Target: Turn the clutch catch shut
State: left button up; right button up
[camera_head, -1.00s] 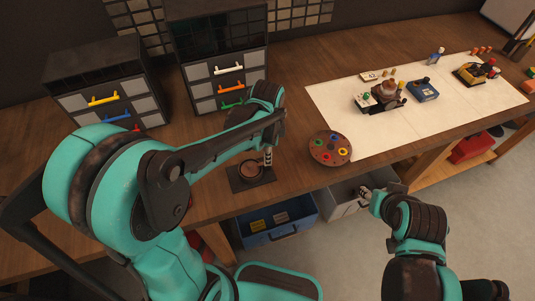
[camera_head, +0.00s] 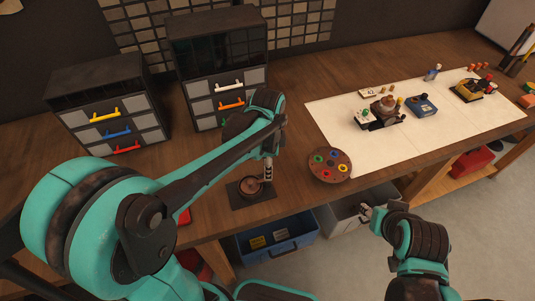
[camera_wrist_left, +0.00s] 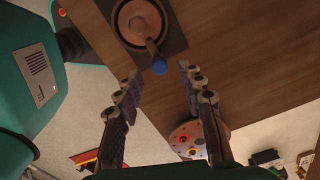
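A round brown catch (camera_head: 250,186) sits on a dark square plate (camera_head: 247,202) near the bench's front edge. I take it for the clutch catch. In the left wrist view the catch (camera_wrist_left: 132,22) has a short lever ending in a blue knob (camera_wrist_left: 159,66). My left gripper (camera_head: 268,171) is just right of the catch in the head view. In the left wrist view this gripper (camera_wrist_left: 160,84) is open, with the blue knob near the gap between its fingertips and nothing held. My right gripper (camera_head: 368,211) is low at the right, away from the catch; its fingers are too small to judge.
A round palette with coloured spots (camera_head: 330,166) lies right of the catch. A white mat (camera_head: 340,122) holds small devices. Drawer cabinets (camera_head: 218,75) stand behind. A blue bin (camera_head: 277,240) and a grey bin (camera_head: 340,217) are below the bench edge.

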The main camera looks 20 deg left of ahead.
pick_arm(q)
notch_tip(320, 180, up, 9)
dwell(0.3)
dwell(0.4)
jog(key=s+a+f+n+t+b, duration=0.5)
jog(key=s+f+n+t, duration=0.2)
jog(key=n, duration=0.7)
jog(key=shift+s+f+b, duration=0.35)
jog(key=shift+s+f, duration=0.9)
jog(key=shift+s, duration=0.15)
